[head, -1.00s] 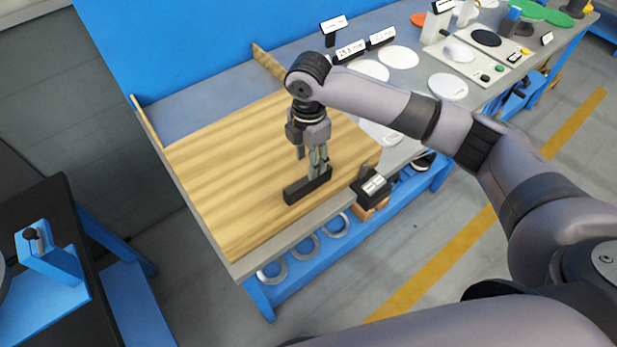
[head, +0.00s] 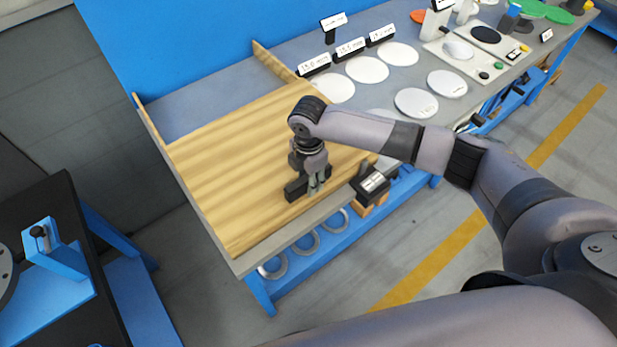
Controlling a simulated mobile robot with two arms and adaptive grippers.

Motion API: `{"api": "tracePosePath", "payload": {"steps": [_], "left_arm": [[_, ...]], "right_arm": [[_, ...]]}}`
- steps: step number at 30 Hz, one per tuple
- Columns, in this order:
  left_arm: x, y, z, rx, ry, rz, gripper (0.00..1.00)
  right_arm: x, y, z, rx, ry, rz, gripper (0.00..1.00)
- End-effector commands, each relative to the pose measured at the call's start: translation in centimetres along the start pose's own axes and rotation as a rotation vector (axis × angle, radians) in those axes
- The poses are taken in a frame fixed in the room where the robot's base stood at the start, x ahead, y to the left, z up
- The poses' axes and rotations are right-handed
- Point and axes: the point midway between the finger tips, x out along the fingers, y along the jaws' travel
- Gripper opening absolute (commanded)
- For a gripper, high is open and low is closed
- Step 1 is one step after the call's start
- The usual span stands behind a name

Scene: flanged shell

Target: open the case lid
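A long dark black case (head: 295,190) lies on the wooden board near the front edge of the bench. Its lid line is too small to make out. My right gripper (head: 317,188) points down at the case, with its fingertips at the case's middle and right part. The fingers hide part of the case. I cannot tell whether they are closed on it or only beside it. My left gripper is not in view.
The wooden board (head: 230,150) is otherwise clear, with raised strips at its left and back. A black labelled block (head: 371,184) stands close to the right of the case. White discs (head: 367,69) and signs (head: 350,49) stand farther right. Metal rings (head: 305,243) sit below the bench.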

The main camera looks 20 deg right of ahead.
Motion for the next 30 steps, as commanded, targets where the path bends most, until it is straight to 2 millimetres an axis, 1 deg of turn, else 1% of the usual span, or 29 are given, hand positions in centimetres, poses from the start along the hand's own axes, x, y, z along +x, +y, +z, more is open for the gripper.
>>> {"api": "tracePosePath", "payload": {"steps": [1,2,15,30], "left_arm": [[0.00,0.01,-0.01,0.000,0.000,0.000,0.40],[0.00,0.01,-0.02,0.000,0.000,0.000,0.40],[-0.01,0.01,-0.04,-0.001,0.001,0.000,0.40],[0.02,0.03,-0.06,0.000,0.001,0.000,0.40]], "right_arm": [[-0.03,0.02,-0.01,0.000,0.000,0.000,0.30],[-0.03,0.02,-0.01,0.000,0.000,0.000,0.28],[-0.06,0.02,-0.01,0.000,0.000,0.000,0.00],[-0.06,0.05,0.00,0.000,0.000,0.000,0.00]]}}
